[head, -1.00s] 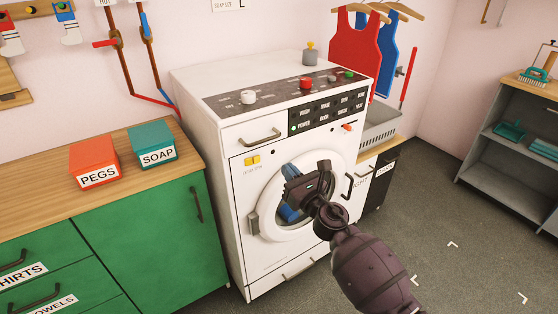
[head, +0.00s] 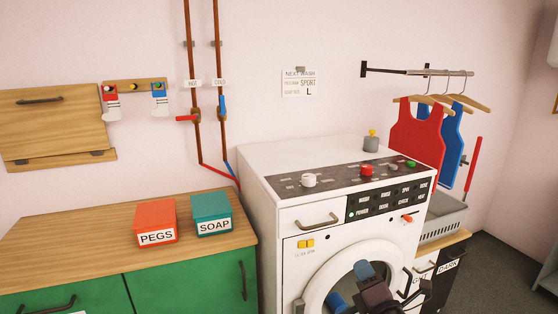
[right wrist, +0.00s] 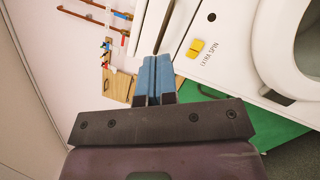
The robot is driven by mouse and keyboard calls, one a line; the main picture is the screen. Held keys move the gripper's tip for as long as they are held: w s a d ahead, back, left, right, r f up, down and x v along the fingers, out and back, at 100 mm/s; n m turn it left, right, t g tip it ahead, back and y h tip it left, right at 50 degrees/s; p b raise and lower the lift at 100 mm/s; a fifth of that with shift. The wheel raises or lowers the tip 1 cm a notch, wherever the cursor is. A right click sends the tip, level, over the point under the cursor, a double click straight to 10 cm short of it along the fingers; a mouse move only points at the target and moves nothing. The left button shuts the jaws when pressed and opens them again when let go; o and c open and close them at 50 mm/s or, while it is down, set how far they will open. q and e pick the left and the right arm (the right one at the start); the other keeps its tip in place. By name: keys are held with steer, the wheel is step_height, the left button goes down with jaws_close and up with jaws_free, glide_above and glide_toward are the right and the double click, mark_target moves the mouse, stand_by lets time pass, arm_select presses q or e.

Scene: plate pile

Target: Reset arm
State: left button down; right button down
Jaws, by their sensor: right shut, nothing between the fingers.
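My right gripper (head: 363,270) is at the bottom of the head view, in front of the round door (head: 318,290) of the white washing machine. Its blue fingers also show in the right wrist view (right wrist: 153,80), shut together and empty. Another blue patch shows lower left of the fingers at the door; I cannot tell if it is laundry or a reflection. My left gripper is out of view.
The washing machine's control panel (head: 350,180) has several knobs. A PEGS box (head: 155,218) and a SOAP box (head: 211,212) stand on the wooden counter (head: 70,232) at left. Red and blue vests hang at right, above a grey basket (head: 443,220).

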steer(key=s+d+f+m+g+h, duration=0.1)
steer(key=s+d+f+m+g, duration=0.1)
steer(key=s+f+m, duration=0.5)
steer(key=s+d+f+m+g+h, duration=0.1)
steer(key=s+d+f+m+g, duration=0.2)
steer(key=s+f+m, duration=0.5)
steer(key=s+d+f+m+g+h, duration=0.2)
steer(key=s+f+m+g, duration=0.2)
steer(key=s, duration=1.2)
step_height(320, 180, down, 4)
steer(key=m, duration=0.6)
steer(key=shift+s+d, duration=0.3)
steer(key=shift+d, duration=0.1)
steer(key=c, duration=1.8)
jaws_free()
steer(key=shift+r, duration=0.1)
